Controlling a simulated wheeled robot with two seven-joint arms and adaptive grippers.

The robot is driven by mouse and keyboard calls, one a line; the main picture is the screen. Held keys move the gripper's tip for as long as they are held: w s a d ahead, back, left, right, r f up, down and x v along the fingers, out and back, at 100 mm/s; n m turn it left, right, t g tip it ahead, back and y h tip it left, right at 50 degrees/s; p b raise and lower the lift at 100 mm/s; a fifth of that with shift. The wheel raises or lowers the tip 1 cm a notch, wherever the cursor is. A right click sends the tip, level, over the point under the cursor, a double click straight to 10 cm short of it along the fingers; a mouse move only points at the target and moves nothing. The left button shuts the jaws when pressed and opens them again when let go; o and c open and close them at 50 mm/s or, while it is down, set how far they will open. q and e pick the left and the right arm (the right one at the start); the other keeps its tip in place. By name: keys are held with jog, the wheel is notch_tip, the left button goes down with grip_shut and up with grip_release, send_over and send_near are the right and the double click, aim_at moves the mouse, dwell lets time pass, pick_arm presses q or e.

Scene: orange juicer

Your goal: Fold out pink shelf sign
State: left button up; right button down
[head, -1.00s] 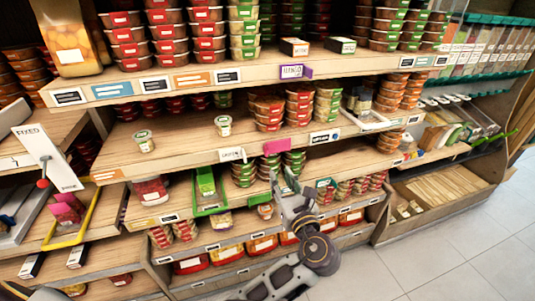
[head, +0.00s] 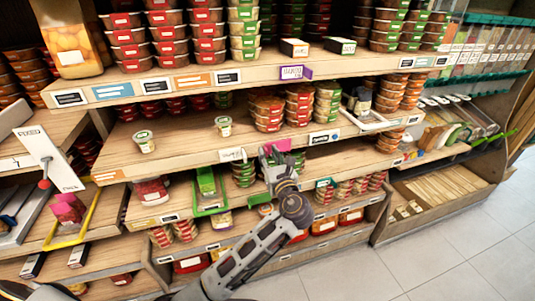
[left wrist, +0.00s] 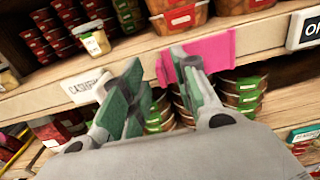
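My left gripper (head: 271,157) is in front of that edge and covers the sign's lower part. In the left wrist view the pink sign (left wrist: 212,53) lies behind and right of the right finger, which overlaps its left part. The two fingers of my left gripper (left wrist: 156,62) are apart with nothing between them. I cannot tell whether a finger touches the sign. My right gripper is in neither view.
A white label (left wrist: 88,87) is on the shelf edge left of my fingers. A purple sign (head: 296,72) sticks out from the shelf edge above. Stacked tubs (head: 268,112) stand on the shelf behind the sign. The tiled floor (head: 460,245) at right is clear.

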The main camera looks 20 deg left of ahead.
pick_arm(q)
jog(key=shift+w+a, duration=0.4)
jog(key=shift+w, duration=0.15)
jog(key=shift+w+a, duration=0.1)
jog(key=shift+w, duration=0.05)
jog(key=shift+c, duration=0.2)
grip_shut()
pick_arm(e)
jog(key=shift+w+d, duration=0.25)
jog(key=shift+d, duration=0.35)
